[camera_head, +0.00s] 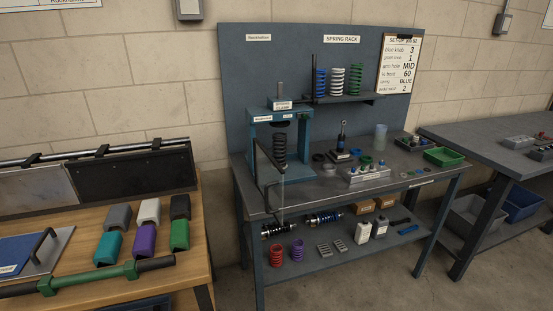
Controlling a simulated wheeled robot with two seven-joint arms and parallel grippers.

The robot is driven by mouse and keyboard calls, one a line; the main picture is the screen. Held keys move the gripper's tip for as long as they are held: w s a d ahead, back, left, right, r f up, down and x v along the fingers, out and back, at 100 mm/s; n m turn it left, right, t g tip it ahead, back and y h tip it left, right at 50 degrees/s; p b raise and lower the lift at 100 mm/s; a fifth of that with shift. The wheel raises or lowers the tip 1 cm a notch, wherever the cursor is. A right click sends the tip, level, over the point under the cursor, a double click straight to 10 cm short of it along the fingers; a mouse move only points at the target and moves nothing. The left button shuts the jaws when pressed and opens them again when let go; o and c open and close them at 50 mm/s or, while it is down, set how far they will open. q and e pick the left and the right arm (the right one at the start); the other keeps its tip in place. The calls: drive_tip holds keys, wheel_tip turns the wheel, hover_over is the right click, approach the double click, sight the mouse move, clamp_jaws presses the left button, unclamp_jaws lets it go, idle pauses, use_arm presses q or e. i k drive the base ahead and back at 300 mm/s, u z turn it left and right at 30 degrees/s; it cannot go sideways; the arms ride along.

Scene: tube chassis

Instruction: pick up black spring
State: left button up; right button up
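A black coil spring (279,148) stands upright inside the blue press frame (252,150) at the left end of the grey workbench. A thin dark bar and a clear panel stand in front of the press and partly cross it. On the bench's lower shelf, a shock with a dark coil (277,231) lies on its side. Neither of my grippers is in view.
The spring rack (345,99) above the bench holds blue, white and green springs. A green bin (444,156) and small parts fill the bench's right side. A wooden table (190,265) with coloured blocks is at left.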

sight(279, 150)
drive_tip(key=k, duration=1.3)
drive_tip(key=z, duration=0.45)
drive_tip(key=i, duration=0.45)
drive_tip(key=z, duration=1.05)
drive_tip(key=i, duration=1)
drive_tip(key=z, duration=0.45)
drive_tip(key=i, duration=1.2)
drive_tip(key=u, duration=0.8)
drive_tip(key=i, duration=0.85)
drive_tip(key=u, duration=1)
